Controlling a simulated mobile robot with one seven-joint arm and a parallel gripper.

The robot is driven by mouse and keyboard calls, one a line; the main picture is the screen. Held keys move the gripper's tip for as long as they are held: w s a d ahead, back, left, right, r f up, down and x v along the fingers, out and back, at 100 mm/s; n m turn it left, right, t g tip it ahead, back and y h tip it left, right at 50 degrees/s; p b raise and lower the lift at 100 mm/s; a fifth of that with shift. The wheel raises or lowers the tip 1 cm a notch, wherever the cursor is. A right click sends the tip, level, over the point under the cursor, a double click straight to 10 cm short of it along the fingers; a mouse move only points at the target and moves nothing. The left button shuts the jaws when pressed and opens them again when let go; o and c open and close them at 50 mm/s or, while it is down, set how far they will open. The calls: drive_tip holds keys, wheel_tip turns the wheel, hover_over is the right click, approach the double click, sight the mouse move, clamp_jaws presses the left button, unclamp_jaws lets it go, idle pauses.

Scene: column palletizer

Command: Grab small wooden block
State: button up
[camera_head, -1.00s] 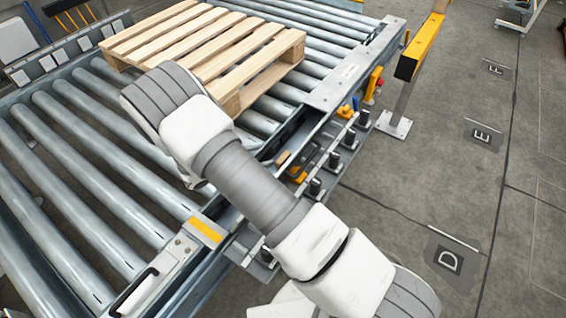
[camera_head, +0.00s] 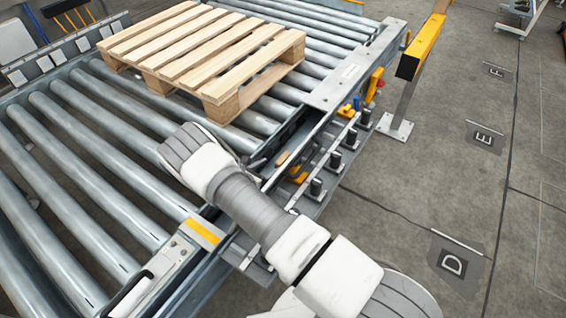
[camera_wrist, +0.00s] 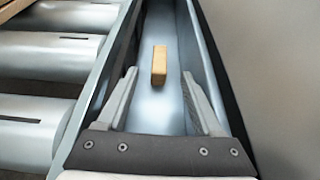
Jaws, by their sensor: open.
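The small wooden block (camera_wrist: 159,66) shows in the wrist view, lying in a narrow grey metal channel (camera_wrist: 158,110) beside the rollers. It is a light tan, upright-looking bar in the picture. My gripper (camera_wrist: 160,78) is open, with one finger to the left and one to the right of the block. The block sits between and slightly beyond the fingertips, and nothing is held. I cannot tell how far above the channel floor the fingers are.
A wooden pallet (camera_head: 200,55) lies on the roller conveyor (camera_head: 85,135). Channel walls stand close on both sides of the fingers. A yellow-topped post (camera_head: 420,50) and several black cylinders (camera_head: 334,160) stand along the conveyor's right side. Open floor (camera_head: 420,190) lies to the right.

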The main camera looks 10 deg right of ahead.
sight(283, 158)
drive_tip(key=b+x, duration=0.1)
drive_tip(key=x, duration=0.7)
drive_tip(key=shift+s, duration=0.1)
clamp_jaws()
